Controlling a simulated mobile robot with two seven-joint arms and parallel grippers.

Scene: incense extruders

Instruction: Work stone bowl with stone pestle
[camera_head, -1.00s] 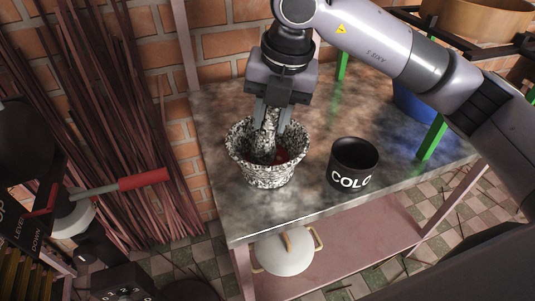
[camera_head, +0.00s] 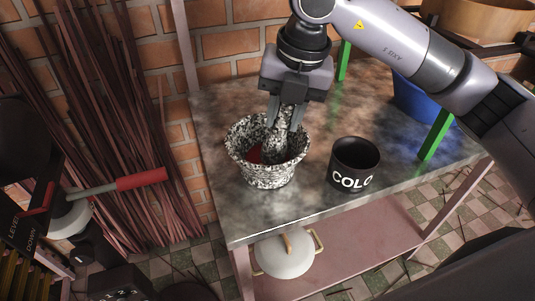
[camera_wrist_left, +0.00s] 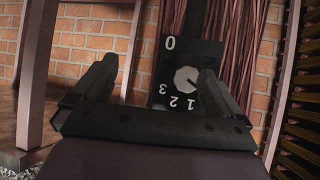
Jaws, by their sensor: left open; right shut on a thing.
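The stone bowl (camera_head: 265,175), speckled black and white, stands upright on the metal table. The stone pestle (camera_head: 282,128), in the same speckle, is in my right gripper (camera_head: 285,112). Its lower end is inside the bowl, toward the right side. Some red material (camera_head: 255,154) shows in the bowl on the left. My right gripper is shut on the pestle just above the bowl's rim. My left gripper (camera_wrist_left: 150,92) is open and empty in the left wrist view, away from the bowl, in front of a black dial panel (camera_wrist_left: 187,78).
A black cup marked COLO (camera_head: 354,166) stands right of the bowl. A blue container (camera_head: 418,100) is at the back right, near a green post (camera_head: 436,135). A red-handled lever (camera_head: 140,179) is left of the table. A lidded white pot (camera_head: 284,256) sits on the shelf below.

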